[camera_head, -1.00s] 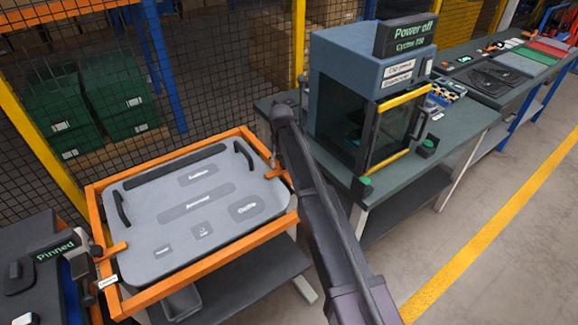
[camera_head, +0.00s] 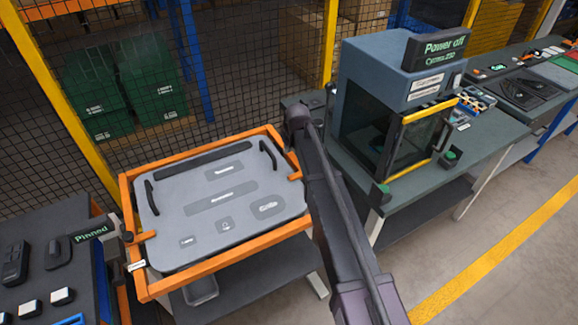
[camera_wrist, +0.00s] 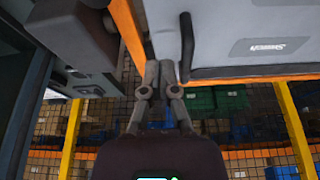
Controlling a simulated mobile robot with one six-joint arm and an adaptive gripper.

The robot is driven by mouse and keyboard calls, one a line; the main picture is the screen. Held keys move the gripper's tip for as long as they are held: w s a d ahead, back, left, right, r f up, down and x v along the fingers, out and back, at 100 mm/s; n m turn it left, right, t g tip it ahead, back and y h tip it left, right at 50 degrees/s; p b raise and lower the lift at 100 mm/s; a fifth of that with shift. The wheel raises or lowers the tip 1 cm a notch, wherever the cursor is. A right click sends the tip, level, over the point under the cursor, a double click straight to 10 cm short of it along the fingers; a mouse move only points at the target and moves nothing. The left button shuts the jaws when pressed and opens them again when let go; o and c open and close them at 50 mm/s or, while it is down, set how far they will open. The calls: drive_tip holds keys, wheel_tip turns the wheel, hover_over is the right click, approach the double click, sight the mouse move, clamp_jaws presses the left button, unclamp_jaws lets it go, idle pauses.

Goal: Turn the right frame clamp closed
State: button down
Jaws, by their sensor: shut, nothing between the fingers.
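A matching left clamp (camera_head: 145,236) lies across the left edge. In the wrist view my gripper (camera_wrist: 160,68) is shut and empty, its fingers beside the orange frame bar (camera_wrist: 127,28) and the panel (camera_wrist: 225,35). I cannot make out the right clamp there. The head view hides my fingertips behind my arm.
A blue-grey machine (camera_head: 385,105) marked "Power off" stands on a bench close to the right of my arm. A dark table (camera_head: 40,250) with a "Pinned" sign stands at the left. A mesh fence (camera_head: 240,70) runs behind. Open floor (camera_head: 480,285) lies at the right front.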

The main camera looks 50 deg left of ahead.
sight(284, 165)
drive_tip(key=shift+w+f, duration=0.1)
drive_tip(key=shift+w, duration=0.05)
drive_tip(key=shift+f, duration=0.1)
drive_tip(key=b+x, duration=1)
drive_tip(key=shift+f, duration=0.1)
drive_tip(key=d, duration=0.2)
drive_tip(key=s+d, duration=0.1)
drive_tip(key=shift+d+r, duration=0.15)
drive_tip(key=shift+r, duration=0.1)
drive_tip(key=shift+d, duration=0.35)
idle(0.3)
drive_tip(key=shift+s+d+f, duration=0.1)
drive_tip(key=shift+s+d, duration=0.15)
drive_tip(key=shift+d, duration=0.45)
